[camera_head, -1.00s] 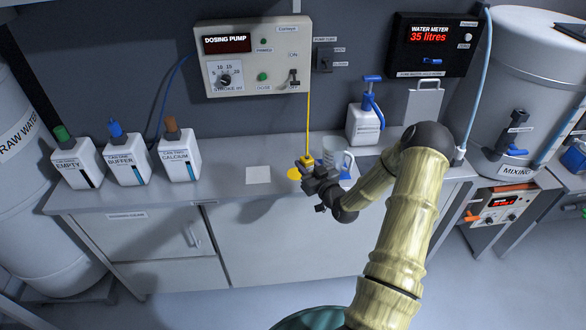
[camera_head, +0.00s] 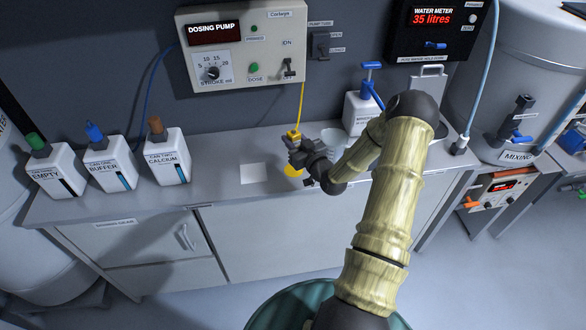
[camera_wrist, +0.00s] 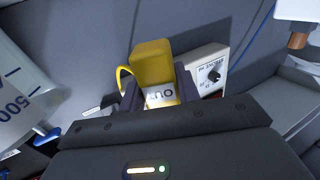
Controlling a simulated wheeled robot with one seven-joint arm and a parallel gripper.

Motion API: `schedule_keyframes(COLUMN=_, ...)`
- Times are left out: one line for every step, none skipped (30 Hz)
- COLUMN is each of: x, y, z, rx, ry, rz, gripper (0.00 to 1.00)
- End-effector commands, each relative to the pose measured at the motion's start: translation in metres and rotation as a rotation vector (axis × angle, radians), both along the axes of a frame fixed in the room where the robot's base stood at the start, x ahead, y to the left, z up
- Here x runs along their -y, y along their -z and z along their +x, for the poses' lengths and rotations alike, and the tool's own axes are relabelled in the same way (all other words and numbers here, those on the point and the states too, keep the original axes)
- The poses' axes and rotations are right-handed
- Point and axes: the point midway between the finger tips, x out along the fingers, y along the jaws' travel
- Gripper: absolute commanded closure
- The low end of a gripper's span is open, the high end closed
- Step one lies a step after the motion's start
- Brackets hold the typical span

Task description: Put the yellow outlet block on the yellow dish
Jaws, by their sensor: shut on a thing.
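My gripper (camera_head: 296,142) is shut on the yellow outlet block (camera_head: 293,133), above the bench. A yellow cord runs from the block up to the dosing pump. In the wrist view the yellow block (camera_wrist: 152,68) stands between the dark fingers, with part of a printed label showing. The yellow dish (camera_head: 292,171) lies on the bench below the gripper, partly hidden behind it. The gap in height between block and dish is hard to tell.
A white square (camera_head: 254,173) lies left of the dish. Capped bottles (camera_head: 167,158) stand at the left. A clear jug (camera_head: 357,145) is close behind my arm, and a pump bottle (camera_head: 360,110) stands further back. The dosing pump (camera_head: 245,50) hangs above.

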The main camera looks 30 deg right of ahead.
Motion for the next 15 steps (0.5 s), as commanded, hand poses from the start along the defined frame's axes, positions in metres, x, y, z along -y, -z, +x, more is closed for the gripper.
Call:
schedule_keyframes(x=0.000, y=0.003, z=0.000, rx=0.000, ry=0.000, rz=0.001, gripper=0.92)
schedule_keyframes(x=0.000, y=0.006, z=0.000, rx=0.000, ry=0.000, rz=0.001, gripper=0.92)
schedule_keyframes(x=0.000, y=0.012, z=0.000, rx=0.000, ry=0.000, rz=0.002, gripper=0.92)
schedule_keyframes(x=0.000, y=0.017, z=0.000, rx=-0.001, ry=0.000, rz=0.002, gripper=0.92)
schedule_keyframes(x=0.000, y=0.023, z=0.000, rx=-0.001, ry=0.000, rz=0.002, gripper=0.92)
schedule_keyframes(x=0.000, y=0.031, z=0.000, rx=-0.001, ry=0.000, rz=0.003, gripper=0.92)
schedule_keyframes(x=0.000, y=0.037, z=0.000, rx=-0.001, ry=0.000, rz=0.004, gripper=0.92)
schedule_keyframes(x=0.000, y=0.043, z=0.000, rx=-0.001, ry=0.000, rz=0.003, gripper=0.92)
schedule_keyframes(x=0.000, y=0.050, z=0.000, rx=-0.001, ry=0.001, rz=0.002, gripper=0.92)
schedule_keyframes(x=0.000, y=0.055, z=0.000, rx=0.000, ry=0.001, rz=0.002, gripper=0.92)
schedule_keyframes(x=0.000, y=0.059, z=0.000, rx=0.000, ry=0.001, rz=0.002, gripper=0.92)
schedule_keyframes(x=0.000, y=0.062, z=0.000, rx=0.000, ry=0.001, rz=0.001, gripper=0.92)
schedule_keyframes(x=0.000, y=0.063, z=0.000, rx=0.001, ry=0.001, rz=0.001, gripper=0.92)
schedule_keyframes(x=0.000, y=0.064, z=0.000, rx=0.001, ry=0.000, rz=0.000, gripper=0.92)
schedule_keyframes(x=0.000, y=0.063, z=0.000, rx=0.001, ry=0.000, rz=0.000, gripper=0.92)
